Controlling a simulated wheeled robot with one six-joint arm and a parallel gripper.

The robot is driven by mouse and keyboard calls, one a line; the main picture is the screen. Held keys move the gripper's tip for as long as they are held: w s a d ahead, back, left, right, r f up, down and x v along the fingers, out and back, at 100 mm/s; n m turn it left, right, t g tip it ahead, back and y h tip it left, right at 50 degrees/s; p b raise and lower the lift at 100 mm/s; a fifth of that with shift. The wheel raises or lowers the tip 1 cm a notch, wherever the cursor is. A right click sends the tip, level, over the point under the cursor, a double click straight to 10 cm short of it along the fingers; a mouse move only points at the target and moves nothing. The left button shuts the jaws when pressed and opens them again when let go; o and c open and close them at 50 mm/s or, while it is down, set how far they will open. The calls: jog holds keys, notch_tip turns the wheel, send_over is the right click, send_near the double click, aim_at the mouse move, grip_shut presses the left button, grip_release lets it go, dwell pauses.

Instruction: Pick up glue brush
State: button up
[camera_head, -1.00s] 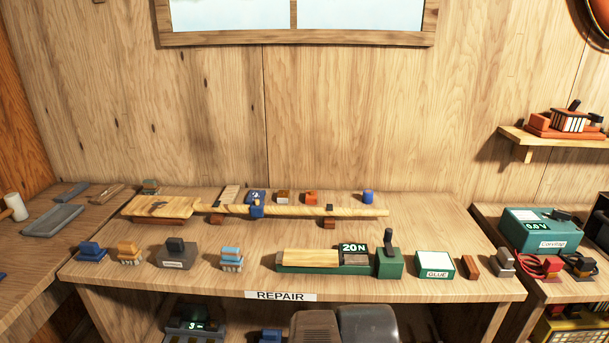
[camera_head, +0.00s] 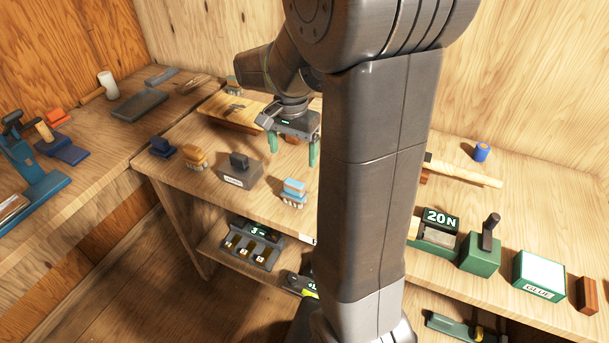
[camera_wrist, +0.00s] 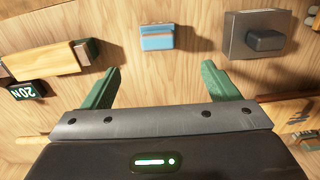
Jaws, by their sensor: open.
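No brush carries a readable glue label, so I cannot tell for sure which is the glue brush. A light-blue brush-like block (camera_head: 293,187) with pale feet stands near the bench's front edge. It shows in the wrist view (camera_wrist: 157,38), ahead of and between my fingers. An orange brush-like block (camera_head: 195,157) and a dark-blue block (camera_head: 162,147) stand further left. My gripper (camera_head: 293,152) is open, green fingers pointing down, above the bench and apart from the light-blue block. Its empty fingers (camera_wrist: 160,72) also show in the wrist view.
A grey block with a dark knob (camera_head: 238,171) stands left of the light-blue block; it also shows in the wrist view (camera_wrist: 258,38). A green tester marked 20N (camera_head: 478,254) and a GLUE box (camera_head: 538,274) stand right. My arm hides the bench's middle.

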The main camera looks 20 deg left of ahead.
aim_at(294, 191)
notch_tip(294, 191, down, 8)
jog(key=shift+s+d+f, duration=0.1)
jog(key=shift+s+f, duration=0.05)
jog(key=shift+f, duration=1.3)
jog(key=shift+s+d+f, duration=0.1)
jog(key=shift+s+f, duration=0.05)
jog(key=shift+f, duration=1.25)
jog(key=shift+c, duration=0.4)
jog(key=c, duration=1)
